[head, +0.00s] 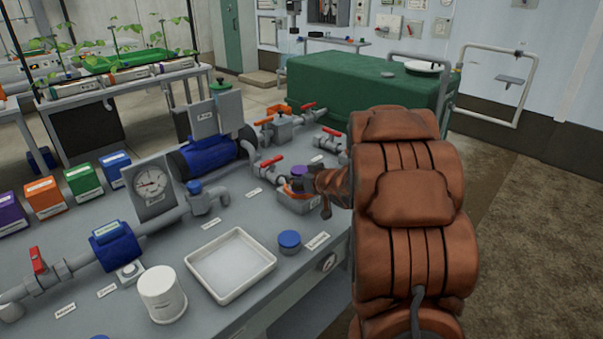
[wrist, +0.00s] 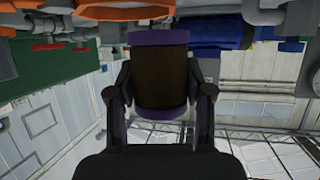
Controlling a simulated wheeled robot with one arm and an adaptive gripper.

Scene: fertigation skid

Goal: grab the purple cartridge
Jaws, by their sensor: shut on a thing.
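The purple cartridge (wrist: 160,72) has a dark mesh-like body with purple end bands. In the wrist view it sits between the two fingers of my gripper (wrist: 160,100), which is shut on it. In the head view the cartridge's purple end (head: 299,171) shows at the tip of my gripper (head: 308,181), over a grey housing with an orange rim (head: 297,188). My brown-sleeved arm hides part of the gripper and what lies behind it. Whether the cartridge touches the housing cannot be told.
A white tray (head: 231,263), a white tub (head: 161,294) and a blue-capped jar (head: 288,243) stand on the bench. A blue pump (head: 210,155), a gauge (head: 152,185) and red-handled valves (head: 272,160) crowd the area left of and behind my gripper. Open floor lies at right.

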